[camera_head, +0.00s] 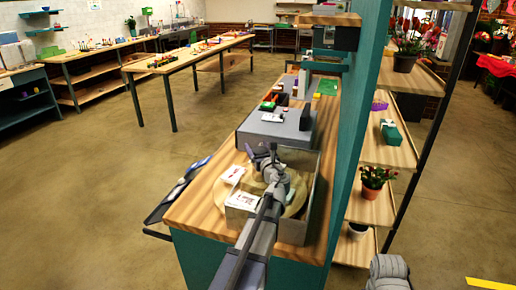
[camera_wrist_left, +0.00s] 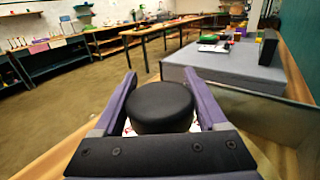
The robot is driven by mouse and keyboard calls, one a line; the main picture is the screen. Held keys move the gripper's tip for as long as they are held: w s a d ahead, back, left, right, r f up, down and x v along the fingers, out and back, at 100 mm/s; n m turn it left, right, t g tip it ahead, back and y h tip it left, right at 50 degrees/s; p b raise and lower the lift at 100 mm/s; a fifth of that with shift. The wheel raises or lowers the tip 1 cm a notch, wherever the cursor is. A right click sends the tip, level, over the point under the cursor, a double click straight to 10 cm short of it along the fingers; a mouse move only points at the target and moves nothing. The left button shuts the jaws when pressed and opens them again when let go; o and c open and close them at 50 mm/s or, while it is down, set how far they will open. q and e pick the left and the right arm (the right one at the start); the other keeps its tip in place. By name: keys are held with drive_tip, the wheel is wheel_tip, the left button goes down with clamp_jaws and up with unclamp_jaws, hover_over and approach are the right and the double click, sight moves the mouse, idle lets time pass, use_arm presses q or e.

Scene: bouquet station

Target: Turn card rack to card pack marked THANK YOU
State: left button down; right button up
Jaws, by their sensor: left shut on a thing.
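The card rack has a round wooden base (camera_head: 292,207) and stands near the front end of the wooden bench. A white card pack (camera_head: 243,200) with red marks faces the near side, and another white card pack (camera_head: 231,174) is on the left. Their lettering is too small to read. My left gripper (camera_head: 265,160) is over the rack's middle. In the left wrist view its fingers are shut on a round black knob (camera_wrist_left: 162,106), one on each side. The far side of the rack is hidden by my arm.
A grey wall (camera_head: 317,185) stands close on the rack's right. A grey box (camera_head: 278,128) is behind the rack. A teal upright panel (camera_head: 360,110) and shelves with potted plants are to the right. A dark tray (camera_head: 172,193) sticks out at the bench's left edge.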

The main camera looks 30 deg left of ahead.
use_arm(q)
drive_tip(key=shift+s+a+n+g+y, duration=0.1)
drive_tip(key=shift+n+g+y, duration=0.45)
drive_tip(key=shift+g, duration=0.15)
drive_tip(key=shift+s+a+n+g+y, duration=0.1)
drive_tip(key=shift+n+g+y, duration=0.4)
drive_tip(key=shift+g, duration=0.2)
unclamp_jaws()
drive_tip(key=v, duration=0.8)
